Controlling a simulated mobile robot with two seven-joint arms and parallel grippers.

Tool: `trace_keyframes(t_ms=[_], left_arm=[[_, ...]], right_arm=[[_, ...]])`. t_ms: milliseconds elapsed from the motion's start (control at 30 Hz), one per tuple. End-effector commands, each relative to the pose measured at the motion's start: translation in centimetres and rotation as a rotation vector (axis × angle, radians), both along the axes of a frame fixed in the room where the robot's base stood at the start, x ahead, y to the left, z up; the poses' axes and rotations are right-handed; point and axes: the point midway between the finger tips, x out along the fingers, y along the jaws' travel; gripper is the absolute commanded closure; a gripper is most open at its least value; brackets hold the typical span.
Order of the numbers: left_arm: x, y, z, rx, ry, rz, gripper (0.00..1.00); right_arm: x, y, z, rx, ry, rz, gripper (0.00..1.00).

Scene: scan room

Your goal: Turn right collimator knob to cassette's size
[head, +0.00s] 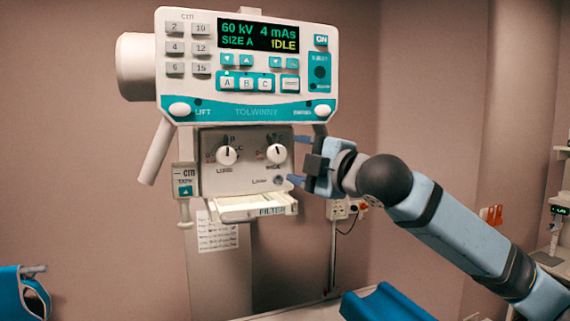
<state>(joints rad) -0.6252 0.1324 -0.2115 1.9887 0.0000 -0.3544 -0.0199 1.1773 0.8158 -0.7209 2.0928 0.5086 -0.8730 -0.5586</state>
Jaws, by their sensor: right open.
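The right collimator knob (277,153) is a white dial with a dark pointer mark on the collimator's front panel (256,185). A similar left knob (226,155) sits beside it, with letters around it. The display (258,36) above reads 60 kV, 4 mAs, SIZE A, IDLE. My right gripper (295,160) is open just right of the right knob, its blue fingers pointing left. One finger is above and one below the knob's height, and they appear apart from it. No cassette can be made out. My left gripper is not in view.
A white filter tray (254,208) sticks out below the panel. The control head (246,65) with handles (157,150) overhangs the knobs. A blue thing (385,303) is at the bottom right, and a wall outlet (338,209) is behind my right gripper.

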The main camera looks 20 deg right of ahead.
Motion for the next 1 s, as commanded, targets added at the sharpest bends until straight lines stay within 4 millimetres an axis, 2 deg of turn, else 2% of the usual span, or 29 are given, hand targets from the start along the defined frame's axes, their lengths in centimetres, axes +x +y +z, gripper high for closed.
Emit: trace_keyframes(t_ms=[33,200,400,1000], left_arm=[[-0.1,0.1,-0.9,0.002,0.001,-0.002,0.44],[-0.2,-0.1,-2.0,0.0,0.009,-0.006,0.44],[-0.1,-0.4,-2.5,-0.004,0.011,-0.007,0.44],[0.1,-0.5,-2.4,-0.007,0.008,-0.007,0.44]], right_arm=[[-1.2,-0.6,-0.5,-0.002,-0.001,-0.001,0.36],[-4.5,-2.0,-0.7,-0.002,-0.002,-0.001,0.36],[-6.8,-3.0,-0.7,-0.001,0.0,0.0,0.36],[-7.3,-3.2,-0.7,0.0,0.002,0.0,0.36]])
